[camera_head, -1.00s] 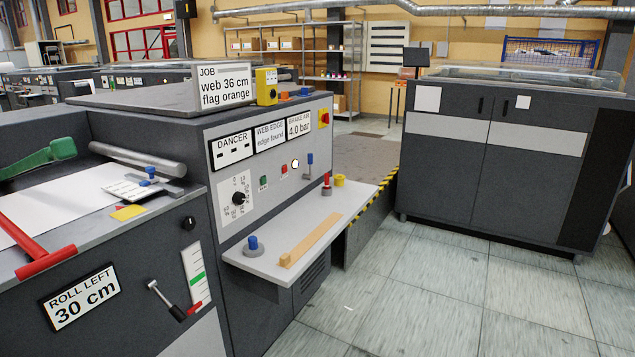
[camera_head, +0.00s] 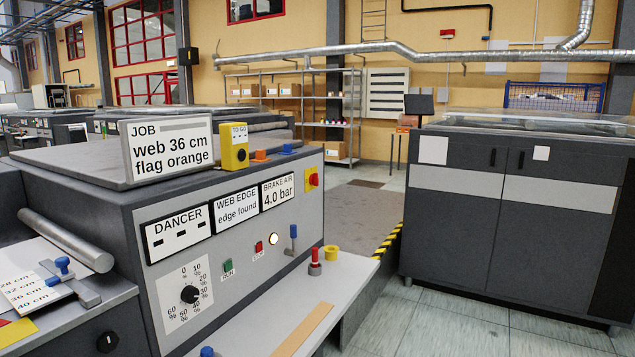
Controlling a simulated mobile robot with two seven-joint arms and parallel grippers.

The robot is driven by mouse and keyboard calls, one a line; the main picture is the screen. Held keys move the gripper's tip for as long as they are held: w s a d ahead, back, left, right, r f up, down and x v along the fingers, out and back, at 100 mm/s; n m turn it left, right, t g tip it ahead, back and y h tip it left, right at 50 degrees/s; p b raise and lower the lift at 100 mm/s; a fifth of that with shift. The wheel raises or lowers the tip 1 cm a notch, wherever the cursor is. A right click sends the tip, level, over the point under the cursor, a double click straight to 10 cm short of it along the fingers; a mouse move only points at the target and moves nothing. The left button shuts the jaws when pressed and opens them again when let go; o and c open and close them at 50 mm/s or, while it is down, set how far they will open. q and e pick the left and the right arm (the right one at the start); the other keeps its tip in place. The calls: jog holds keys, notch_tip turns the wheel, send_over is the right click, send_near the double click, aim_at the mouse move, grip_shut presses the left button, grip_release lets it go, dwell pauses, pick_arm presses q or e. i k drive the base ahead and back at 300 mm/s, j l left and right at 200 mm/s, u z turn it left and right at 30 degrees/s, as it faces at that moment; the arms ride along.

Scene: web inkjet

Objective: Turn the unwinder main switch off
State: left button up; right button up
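The unwinder's grey front panel (camera_head: 228,268) fills the lower left middle. A red rotary switch on a yellow plate (camera_head: 312,179), which looks like the main switch, sits at the panel's upper right end. Its handle position is too small to tell. Left of it are the displays for brake air, 4.0 bar (camera_head: 278,191), web edge found (camera_head: 236,206) and dancer (camera_head: 177,233). Below are a lit white lamp (camera_head: 273,239), a red button (camera_head: 259,247), a green button (camera_head: 227,265), a blue-topped lever (camera_head: 293,238) and a black dial (camera_head: 190,293). Neither gripper shows.
A shelf (camera_head: 345,281) juts from the panel's foot, bearing a wooden strip (camera_head: 303,330), a red-topped piece (camera_head: 315,262) and a yellow ring (camera_head: 331,253). A dark cabinet (camera_head: 510,235) stands right. Between them lie a grey mat (camera_head: 362,218) and tiled floor (camera_head: 455,325).

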aim_at(314, 179)
jog(key=i+l+u, duration=0.15)
jog(key=u, duration=0.75)
jog(key=i+l+u, duration=0.15)
jog(key=l+u, duration=0.2)
jog(key=i+l+u, duration=0.1)
jog(key=l+u, duration=0.45)
jog(key=l, duration=0.8)
jog(key=i, duration=0.05)
